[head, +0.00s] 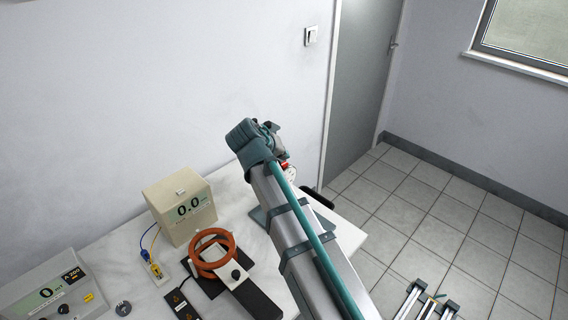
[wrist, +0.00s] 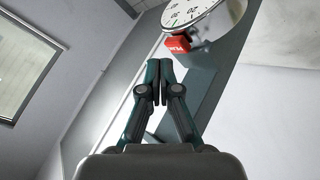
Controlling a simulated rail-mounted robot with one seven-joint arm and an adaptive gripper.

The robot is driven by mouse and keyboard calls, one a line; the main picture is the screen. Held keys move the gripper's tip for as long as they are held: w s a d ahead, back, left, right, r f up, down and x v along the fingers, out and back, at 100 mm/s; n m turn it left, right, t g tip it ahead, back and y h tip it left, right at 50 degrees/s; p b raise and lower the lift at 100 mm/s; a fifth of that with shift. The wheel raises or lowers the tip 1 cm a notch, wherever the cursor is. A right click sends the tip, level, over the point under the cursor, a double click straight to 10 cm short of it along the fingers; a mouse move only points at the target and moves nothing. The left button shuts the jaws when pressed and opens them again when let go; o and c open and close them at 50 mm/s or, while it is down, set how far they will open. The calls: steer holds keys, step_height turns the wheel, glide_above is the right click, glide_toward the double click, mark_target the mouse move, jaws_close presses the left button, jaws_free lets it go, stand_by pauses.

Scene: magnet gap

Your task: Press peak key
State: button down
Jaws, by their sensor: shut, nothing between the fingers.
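The peak key is a small red block with white lettering (wrist: 177,44), set at the lower edge of a round white dial with black numbers (wrist: 196,14). A bit of its red also shows in the head view (head: 284,165), beside my arm. My gripper (wrist: 159,82) is shut and empty. In the wrist view its fingertips lie just below the red key in the picture, with a visible gap between them. I cannot tell the depth of that gap. In the head view my arm hides the fingers and much of the dial.
A grey door (head: 362,75) stands behind.

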mark_target(282, 164)
steer(key=shift+r+p, duration=1.45)
steer(key=shift+r, duration=1.1)
